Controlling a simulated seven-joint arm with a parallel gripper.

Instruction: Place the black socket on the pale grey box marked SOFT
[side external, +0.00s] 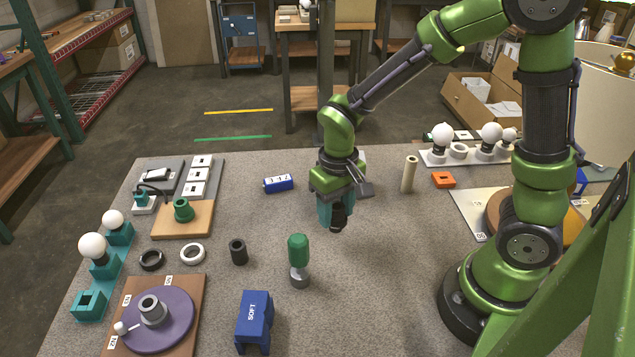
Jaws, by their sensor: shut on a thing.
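My gripper (334,222) is near the middle of the table, pointing down above the surface. It is shut on a small black piece (338,217), which looks like a black socket; the teal fingers hide part of it. A black hollow cylinder (238,252) stands on the table left of my gripper.
A blue numbered block (278,183), a cream tube (409,174) and an orange block (443,180) are nearby. A purple disc (170,335) lies front left.

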